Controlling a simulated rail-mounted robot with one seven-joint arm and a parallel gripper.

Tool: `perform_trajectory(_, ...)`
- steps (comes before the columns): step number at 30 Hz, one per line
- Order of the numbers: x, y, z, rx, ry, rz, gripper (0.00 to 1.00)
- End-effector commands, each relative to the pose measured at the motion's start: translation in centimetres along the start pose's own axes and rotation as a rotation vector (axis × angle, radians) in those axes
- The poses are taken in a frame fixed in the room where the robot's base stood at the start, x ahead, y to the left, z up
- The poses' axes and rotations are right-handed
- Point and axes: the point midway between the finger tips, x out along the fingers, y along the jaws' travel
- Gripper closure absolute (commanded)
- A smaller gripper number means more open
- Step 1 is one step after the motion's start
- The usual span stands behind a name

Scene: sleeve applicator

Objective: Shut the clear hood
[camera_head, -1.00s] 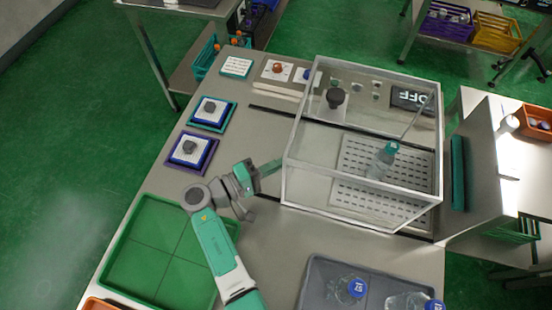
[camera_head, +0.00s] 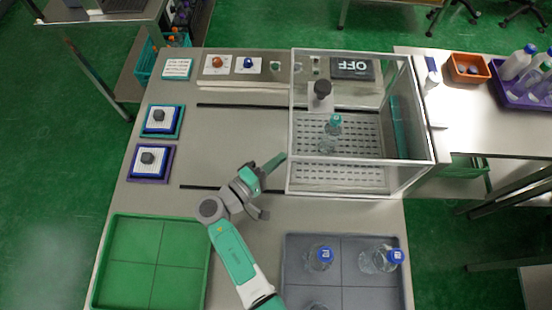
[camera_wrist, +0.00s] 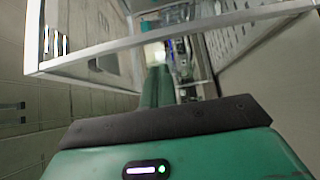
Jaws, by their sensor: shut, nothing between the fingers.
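The clear hood (camera_head: 291,120) is a see-through box with a pale frame, at the right of the worktop. It stands around a slotted plate (camera_head: 350,178) and a clear bottle with a teal cap (camera_head: 334,121). Dark rails (camera_head: 235,187) run along the worktop to its left. My gripper (camera_head: 279,163) is shut and empty, just left of the hood's left side. Its tip looks very close to the frame; I cannot tell whether it touches. In the wrist view the hood's frame (camera_wrist: 170,40) crosses close ahead of my gripper.
A green tray (camera_head: 155,260) and a grey tray with clear bottles (camera_head: 343,270) lie in front. Two pads with dark knobs (camera_head: 160,119) lie at left.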

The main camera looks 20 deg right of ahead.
Motion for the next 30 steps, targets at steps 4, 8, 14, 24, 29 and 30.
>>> perform_trajectory(4, -2.2, -0.8, -2.4, 0.006, 0.004, 0.0, 1.0)
perform_trajectory(8, -5.9, 0.0, -2.8, 0.002, 0.007, -0.001, 1.0)
perform_trajectory(14, -10.5, 0.0, -2.8, 0.002, 0.006, -0.002, 1.0)
perform_trajectory(24, -12.8, 0.0, -2.8, 0.002, 0.004, -0.001, 1.0)
perform_trajectory(29, -12.7, 0.0, -2.8, 0.003, 0.004, -0.001, 1.0)
perform_trajectory(30, -12.7, 0.0, -2.8, 0.003, 0.004, -0.001, 1.0)
